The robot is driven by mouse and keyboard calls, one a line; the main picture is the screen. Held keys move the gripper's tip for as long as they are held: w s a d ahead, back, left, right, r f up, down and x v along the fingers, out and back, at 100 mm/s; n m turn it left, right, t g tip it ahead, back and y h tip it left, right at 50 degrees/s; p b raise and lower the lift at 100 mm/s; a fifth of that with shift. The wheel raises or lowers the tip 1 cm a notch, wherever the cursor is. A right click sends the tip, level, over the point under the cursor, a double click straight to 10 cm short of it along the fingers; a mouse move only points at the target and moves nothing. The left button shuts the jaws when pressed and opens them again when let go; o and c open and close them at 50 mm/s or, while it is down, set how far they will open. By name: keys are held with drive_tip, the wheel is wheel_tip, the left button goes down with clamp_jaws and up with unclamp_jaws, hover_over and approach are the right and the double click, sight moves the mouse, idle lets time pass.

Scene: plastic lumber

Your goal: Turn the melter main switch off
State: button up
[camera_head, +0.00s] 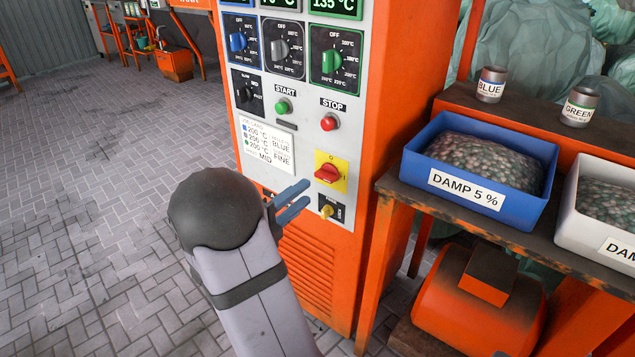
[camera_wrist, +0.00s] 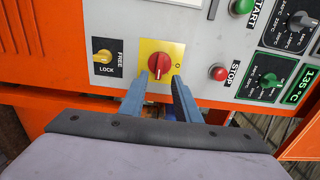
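The melter main switch (camera_head: 328,173) is a red rotary knob on a yellow plate, low on the panel. Its handle lies roughly sideways in the camera_head view. In the camera_wrist view the knob (camera_wrist: 160,60) has a pale mark on its lower part, and an O shows on the plate to its right. My gripper (camera_head: 306,192) is just in front of the panel, left of and a little below the switch in the camera_head view. In the camera_wrist view my gripper (camera_wrist: 160,77) is open and empty, its two blue fingers pointing at the knob, one on each side; contact cannot be told.
A green START button (camera_head: 282,107) and red STOP button (camera_head: 328,123) sit above the switch. A yellow FREE/LOCK selector (camera_head: 327,211) is just below it. A bench with a blue bin (camera_head: 480,175) stands at the right. The floor at the left is clear.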

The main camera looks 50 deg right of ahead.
sight(322, 179)
drive_tip(key=shift+d, duration=3.5)
drive_tip(key=shift+c, duration=0.6)
clamp_jaws()
